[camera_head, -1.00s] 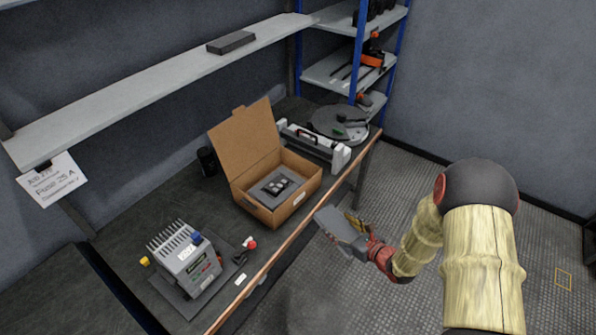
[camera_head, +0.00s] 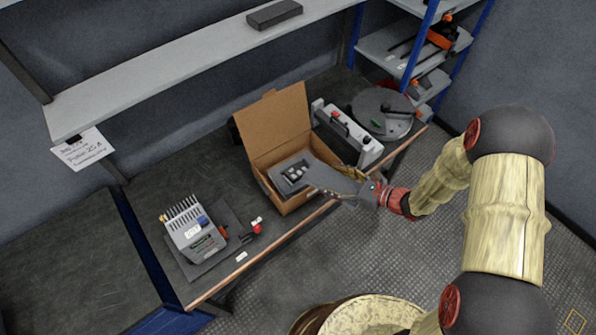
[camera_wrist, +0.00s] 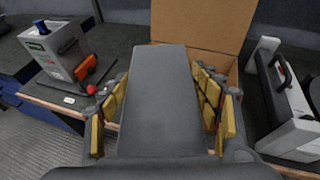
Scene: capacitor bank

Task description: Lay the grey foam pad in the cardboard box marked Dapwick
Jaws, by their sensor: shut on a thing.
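My gripper (camera_head: 362,186) is shut on the grey foam pad (camera_head: 333,178), a flat slab that juts out ahead of the yellow-padded fingers. In the wrist view the pad (camera_wrist: 158,95) lies lengthwise between the fingers. The open cardboard box (camera_head: 273,130) stands on the bench with its lid raised at the back. The pad is at the box's front right, its far end overlapping the opening in the head view; I cannot tell its height above the rim. Inside the box, a grey insert holding small pale parts shows partly. No marking on the box is readable.
A grey-and-white device with a handle (camera_head: 347,135) stands close to the box's right. A finned grey unit (camera_head: 194,235) sits on the bench at left. A dark block (camera_head: 274,14) lies on the shelf above.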

